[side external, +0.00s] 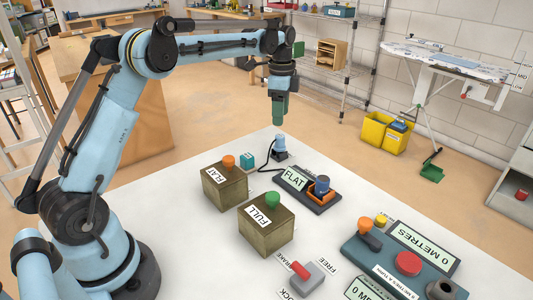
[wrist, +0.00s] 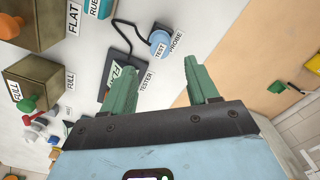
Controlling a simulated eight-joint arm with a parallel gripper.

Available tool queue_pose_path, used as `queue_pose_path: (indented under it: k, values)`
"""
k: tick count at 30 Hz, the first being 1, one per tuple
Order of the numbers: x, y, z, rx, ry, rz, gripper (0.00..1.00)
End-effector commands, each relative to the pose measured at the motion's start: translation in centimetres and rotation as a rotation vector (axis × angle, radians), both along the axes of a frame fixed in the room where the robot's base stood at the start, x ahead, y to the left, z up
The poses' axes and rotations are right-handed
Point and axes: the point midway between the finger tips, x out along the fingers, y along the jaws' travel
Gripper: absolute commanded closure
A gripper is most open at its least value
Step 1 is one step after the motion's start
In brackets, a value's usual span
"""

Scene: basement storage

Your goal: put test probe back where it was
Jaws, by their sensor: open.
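The light-blue test probe (side external: 281,146) stands upright near the far edge of the white table, with a black cable running toward the tester. In the wrist view the probe (wrist: 159,42) is beside its "TEST PROBE" label. The dark tester (side external: 322,204) shows "FLAT" on its display and holds a blue piece with an orange ring (side external: 320,187). The tester (wrist: 112,66) is partly hidden by a finger in the wrist view. My gripper (side external: 279,119) points down above the probe, apart from it. In the wrist view its green fingers (wrist: 163,56) are open, with nothing held.
A FLAT box (side external: 224,190) with an orange knob and a FULL box (side external: 267,231) with a green knob stand left of the tester. A teal block (side external: 247,160) is near the probe. A brake lever (side external: 302,276) and a metres console (side external: 398,258) are in front.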

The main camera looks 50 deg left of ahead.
Motion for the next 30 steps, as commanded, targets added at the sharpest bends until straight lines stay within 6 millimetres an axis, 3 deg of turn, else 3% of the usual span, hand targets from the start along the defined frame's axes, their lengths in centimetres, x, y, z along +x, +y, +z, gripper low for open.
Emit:
queue_pose_path:
  k: [3,10,15,24,30]
  values:
    - [0.0,0.0,1.7,0.0,0.0,0.0,0.41]
    - [-0.1,-0.1,3.3,0.0,-0.002,0.003,0.41]
    - [-1.1,-1.3,4.7,0.008,-0.043,0.064,0.41]
    - [-6.3,-5.5,7.7,0.0,-0.212,0.316,0.41]
    - [-10.9,-8.1,7.8,-0.044,-0.328,0.487,0.41]
